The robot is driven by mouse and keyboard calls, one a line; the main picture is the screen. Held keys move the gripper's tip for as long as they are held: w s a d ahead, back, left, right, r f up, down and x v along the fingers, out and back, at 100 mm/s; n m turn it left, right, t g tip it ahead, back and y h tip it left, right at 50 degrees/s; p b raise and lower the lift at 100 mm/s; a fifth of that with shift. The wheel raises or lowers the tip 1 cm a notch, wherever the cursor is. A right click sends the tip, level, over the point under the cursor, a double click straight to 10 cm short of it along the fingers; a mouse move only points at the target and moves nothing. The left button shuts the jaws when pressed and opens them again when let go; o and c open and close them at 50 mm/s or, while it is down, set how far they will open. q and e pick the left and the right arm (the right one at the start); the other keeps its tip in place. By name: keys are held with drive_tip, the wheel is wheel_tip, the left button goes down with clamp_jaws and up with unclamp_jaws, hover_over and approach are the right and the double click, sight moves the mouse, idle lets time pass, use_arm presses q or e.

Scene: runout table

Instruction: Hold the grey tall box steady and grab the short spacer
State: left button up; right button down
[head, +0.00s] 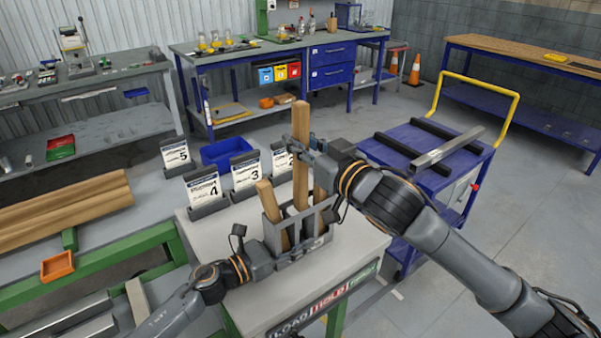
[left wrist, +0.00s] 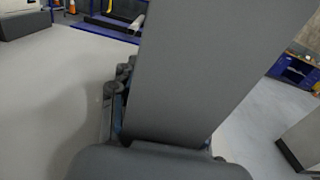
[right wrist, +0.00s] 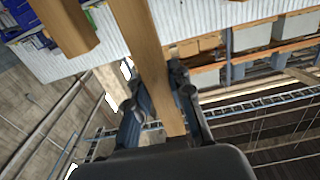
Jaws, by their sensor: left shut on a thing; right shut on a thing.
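The grey tall box (head: 291,254) stands on the pale tabletop with several wooden spacers upright or leaning in it. My left gripper (head: 275,246) is shut on its wall at the lower left; in the left wrist view the grey box (left wrist: 190,70) fills the middle and hides most of the fingers. A shorter spacer (head: 266,201) leans left in the box. The tallest spacer (head: 301,120) rises well above the rim. My right gripper (head: 304,146) is shut on this tallest spacer; it passes between the fingers in the right wrist view (right wrist: 150,50). Another spacer (head: 320,190) is partly hidden below my right gripper.
Numbered card holders (head: 246,172) stand along the table's back edge, close behind the box. A blue bin (head: 226,152) is beyond them. A blue cart (head: 432,180) with dark rails and a metal bar stands to the right. The front of the pale table (head: 345,250) is clear.

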sight(305, 121)
wheel_tip(305, 121, up, 5)
drive_tip(key=shift+f, duration=0.1)
use_arm(q)
drive_tip(key=o, duration=1.3)
